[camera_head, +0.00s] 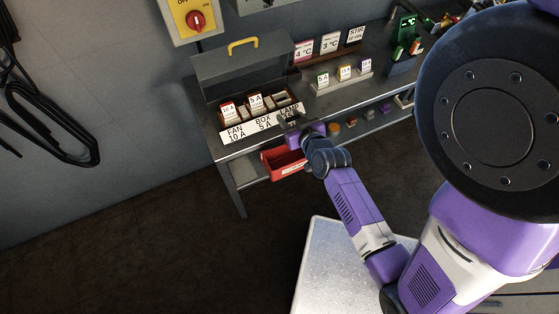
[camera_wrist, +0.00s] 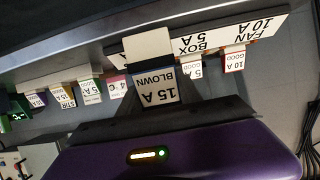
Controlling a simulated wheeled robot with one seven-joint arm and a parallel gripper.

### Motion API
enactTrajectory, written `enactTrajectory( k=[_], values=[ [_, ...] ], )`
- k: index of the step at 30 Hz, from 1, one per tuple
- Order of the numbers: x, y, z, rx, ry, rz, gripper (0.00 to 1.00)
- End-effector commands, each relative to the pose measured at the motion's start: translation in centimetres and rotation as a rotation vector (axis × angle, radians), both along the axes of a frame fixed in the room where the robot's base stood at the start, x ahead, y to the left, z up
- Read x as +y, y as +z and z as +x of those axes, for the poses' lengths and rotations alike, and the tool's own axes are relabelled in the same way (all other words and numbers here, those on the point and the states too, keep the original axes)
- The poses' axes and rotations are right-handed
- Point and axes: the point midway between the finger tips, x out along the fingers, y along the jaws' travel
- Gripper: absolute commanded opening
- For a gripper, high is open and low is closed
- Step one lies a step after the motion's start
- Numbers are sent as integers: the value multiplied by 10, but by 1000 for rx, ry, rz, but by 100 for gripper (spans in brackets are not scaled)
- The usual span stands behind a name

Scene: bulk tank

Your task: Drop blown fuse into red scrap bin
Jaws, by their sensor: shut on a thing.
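The blown fuse, a white block marked "15 A BLOWN" (camera_wrist: 155,92), is in the wrist view, between my gripper's dark fingers. My gripper (camera_head: 289,117) is shut on it at the front of the fuse box, by the partly covered lamp label; the fuse is not clear in the head view. The red scrap bin (camera_head: 284,163) sits below the bench's front edge, under and slightly left of my gripper. My gripper partly covers its right side. The bin is not seen in the wrist view.
The grey fuse box (camera_head: 240,72) has its lid up and holds 10 A and 5 A fuses (camera_head: 255,101). Several labelled fuses stand on a rack (camera_head: 343,79) to the right. A lower shelf (camera_head: 370,118) holds small items. The floor left of the bench is clear.

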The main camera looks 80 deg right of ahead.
Motion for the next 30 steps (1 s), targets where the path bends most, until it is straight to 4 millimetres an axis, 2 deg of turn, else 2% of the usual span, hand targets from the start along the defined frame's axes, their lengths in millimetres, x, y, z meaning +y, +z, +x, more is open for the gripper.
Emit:
enactTrajectory(
  k=[8, 24, 30],
  values=[
    [1, -6, 1, 0, 25, 0, 1],
    [1, -59, 1, 1, 24, -1, 1],
    [1, -60, 1, 0, 25, 0, 1]
  ],
)
